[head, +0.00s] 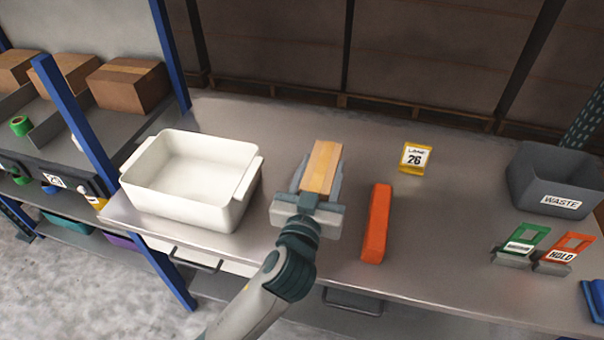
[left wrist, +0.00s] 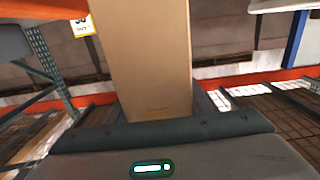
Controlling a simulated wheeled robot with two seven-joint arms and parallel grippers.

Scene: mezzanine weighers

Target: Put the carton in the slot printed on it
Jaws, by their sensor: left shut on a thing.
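My left gripper (head: 318,185) is shut on a tan cardboard carton (head: 323,165) and holds it over the middle of the metal table, between the white bin and an orange bar. In the left wrist view the carton (left wrist: 148,60) stands out from between the jaws and fills the middle. No printing can be read on the faces of the carton that show. A yellow sign reading "LANE 26" (head: 414,158) stands on the table to the right of the carton. My right gripper is not in view.
A white bin (head: 150,190), empty, stands left on the table (head: 440,230). An orange bar (head: 376,223) lies right of my gripper. A grey WASTE bin (head: 525,185), a green sign (head: 526,238) and an orange HOLD sign (head: 567,248) stand at the right. Brown boxes (head: 128,86) sit on the left shelf.

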